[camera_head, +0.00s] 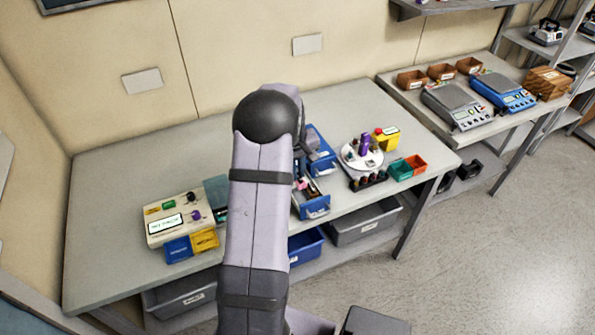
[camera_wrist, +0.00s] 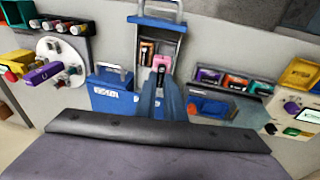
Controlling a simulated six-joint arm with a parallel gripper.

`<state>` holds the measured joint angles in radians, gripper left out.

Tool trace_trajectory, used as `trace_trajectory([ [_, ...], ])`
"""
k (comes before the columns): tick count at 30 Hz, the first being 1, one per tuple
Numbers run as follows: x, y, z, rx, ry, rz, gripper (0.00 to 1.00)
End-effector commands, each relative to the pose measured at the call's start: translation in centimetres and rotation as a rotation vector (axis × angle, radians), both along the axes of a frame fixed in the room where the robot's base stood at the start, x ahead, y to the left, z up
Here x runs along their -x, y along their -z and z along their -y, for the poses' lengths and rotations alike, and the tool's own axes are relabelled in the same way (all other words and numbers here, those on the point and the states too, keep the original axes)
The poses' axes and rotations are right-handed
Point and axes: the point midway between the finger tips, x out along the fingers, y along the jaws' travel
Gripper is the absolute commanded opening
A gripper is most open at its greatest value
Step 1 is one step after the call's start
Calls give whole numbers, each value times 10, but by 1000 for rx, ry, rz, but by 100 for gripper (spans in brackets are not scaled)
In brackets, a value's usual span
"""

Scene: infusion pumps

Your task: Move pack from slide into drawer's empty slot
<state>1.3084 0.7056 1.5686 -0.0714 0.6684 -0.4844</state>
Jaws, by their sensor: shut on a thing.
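The blue-fronted drawer (camera_head: 314,208) is pulled out on the table and partly hidden by my arm. In the wrist view its front (camera_wrist: 158,22) is at the top, with orange-brown and pinkish packs (camera_wrist: 147,51) inside.
A blue cabinet (camera_wrist: 117,100) with a handle stands close left of the fingers. A round white carousel (camera_head: 361,155) with vials, a yellow box (camera_head: 388,139), and teal (camera_head: 401,169) and orange bins are right of the drawer. A control panel (camera_head: 172,221) stands at the left.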

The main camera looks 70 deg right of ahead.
Motion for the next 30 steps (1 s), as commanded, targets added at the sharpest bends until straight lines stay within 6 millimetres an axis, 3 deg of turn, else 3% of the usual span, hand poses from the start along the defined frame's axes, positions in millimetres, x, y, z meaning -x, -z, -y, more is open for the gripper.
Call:
trace_trajectory([
  [30, 0, 49, 0, 0, 2, 0, 0],
])
